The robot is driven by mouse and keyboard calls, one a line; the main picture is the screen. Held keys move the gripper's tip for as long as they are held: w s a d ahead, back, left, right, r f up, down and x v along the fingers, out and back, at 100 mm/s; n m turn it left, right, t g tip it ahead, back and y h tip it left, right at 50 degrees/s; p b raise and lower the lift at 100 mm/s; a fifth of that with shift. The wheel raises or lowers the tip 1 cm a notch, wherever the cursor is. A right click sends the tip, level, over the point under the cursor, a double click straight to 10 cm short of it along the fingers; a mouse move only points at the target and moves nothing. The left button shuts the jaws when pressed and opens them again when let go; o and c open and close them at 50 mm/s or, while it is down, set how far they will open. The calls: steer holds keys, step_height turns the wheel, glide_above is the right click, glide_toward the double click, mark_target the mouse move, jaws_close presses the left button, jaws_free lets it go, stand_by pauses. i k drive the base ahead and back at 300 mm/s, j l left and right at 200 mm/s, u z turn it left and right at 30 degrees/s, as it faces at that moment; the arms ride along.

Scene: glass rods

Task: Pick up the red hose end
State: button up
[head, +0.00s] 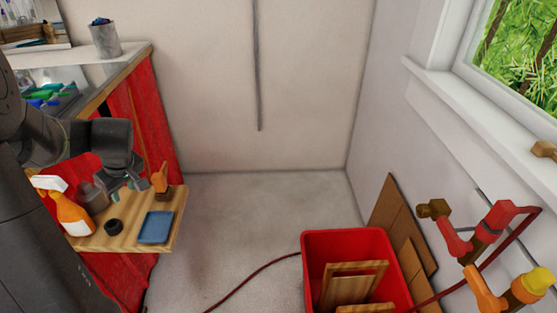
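A thin dark red hose (262,270) lies on the floor, running from the bottom edge up to the left side of the red bin. A red hose of the same look (518,238) comes off the red tap (492,222) on the right wall and drops towards the bin's right side. The bin hides the stretch between. I cannot make out a free hose end; the floor part runs out of the picture. My gripper (130,184) is over the small wooden shelf at left, far from the hose. Its fingers are small, and their opening is unclear.
The red bin (345,241) holds wooden frames. Grey floor (235,220) between is clear.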

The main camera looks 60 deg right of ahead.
mark_target(502, 214)
steer(key=z, duration=0.55)
steer(key=i+z, duration=0.1)
steer(key=z, duration=0.45)
steer(key=i+z, duration=0.1)
steer(key=z, duration=1.05)
steer(key=j+z, duration=0.1)
steer(key=z, duration=0.45)
steer(key=i+j+z, duration=0.1)
steer(key=z, duration=0.45)
steer(key=j+z, duration=0.1)
steer(key=z, duration=0.45)
steer(key=j+z, duration=0.1)
steer(key=z, duration=0.45)
steer(key=u, duration=3.6)
steer(key=z, duration=3.05)
